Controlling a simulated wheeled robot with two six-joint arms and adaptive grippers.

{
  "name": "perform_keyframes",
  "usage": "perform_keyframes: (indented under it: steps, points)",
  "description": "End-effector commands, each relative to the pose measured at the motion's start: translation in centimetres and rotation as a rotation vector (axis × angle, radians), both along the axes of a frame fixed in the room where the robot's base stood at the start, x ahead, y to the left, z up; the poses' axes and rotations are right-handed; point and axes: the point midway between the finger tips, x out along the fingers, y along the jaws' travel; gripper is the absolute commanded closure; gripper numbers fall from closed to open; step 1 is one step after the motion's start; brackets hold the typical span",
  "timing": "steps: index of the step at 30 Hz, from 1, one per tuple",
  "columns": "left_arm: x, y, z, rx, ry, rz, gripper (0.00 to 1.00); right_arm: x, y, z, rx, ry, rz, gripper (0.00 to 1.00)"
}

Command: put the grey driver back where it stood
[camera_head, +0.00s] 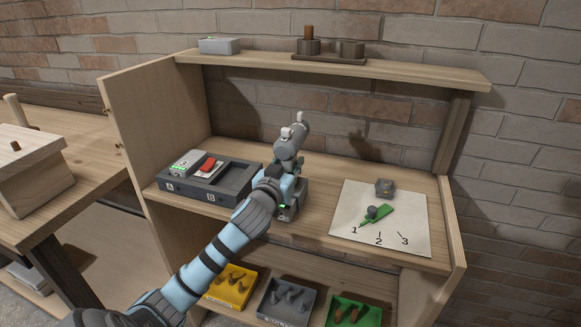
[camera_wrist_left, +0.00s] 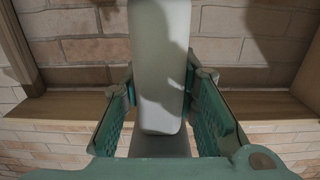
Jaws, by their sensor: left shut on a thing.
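My left gripper (camera_head: 291,135) reaches in from the lower left over the middle of the bench shelf. In the left wrist view, its two green fingers (camera_wrist_left: 165,105) are shut on both sides of a pale grey block-like part (camera_wrist_left: 160,60), which I take to be the grey driver. In the head view the arm and gripper hide most of what is held. A grey base with a small green light (camera_head: 290,207) stands on the shelf just below the gripper. I cannot tell whether the held thing touches it. My right gripper is not in view.
A dark case (camera_head: 228,188) with bays marked A and B is left of the gripper. A white board (camera_head: 405,239) with marks 1, 2, 3, a green pointer (camera_head: 378,215) and a grey block (camera_head: 384,187) lies right. Yellow (camera_head: 218,296), grey and green bins are below; an upper shelf (camera_head: 400,72) overhangs.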

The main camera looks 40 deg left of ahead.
Motion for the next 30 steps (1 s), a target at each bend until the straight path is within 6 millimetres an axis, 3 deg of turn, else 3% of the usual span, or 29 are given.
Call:
perform_keyframes:
  steps: [7,8,12,23,30]
  points:
    - [0.0,0.0,0.1,0.001,-0.003,-0.001,1.0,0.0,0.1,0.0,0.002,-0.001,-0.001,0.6]
    - [0.0,0.0,-0.1,-0.001,0.002,0.001,0.71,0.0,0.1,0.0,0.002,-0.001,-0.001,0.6]
    - [0.0,0.0,0.0,-0.002,0.002,0.001,0.53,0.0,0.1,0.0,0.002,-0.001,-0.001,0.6]
    - [-0.4,-0.1,0.2,0.0,0.002,0.001,0.53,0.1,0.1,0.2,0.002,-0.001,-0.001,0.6]
    - [-5.1,-1.7,0.3,0.004,0.004,-0.002,0.53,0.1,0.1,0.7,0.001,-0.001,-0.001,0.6]
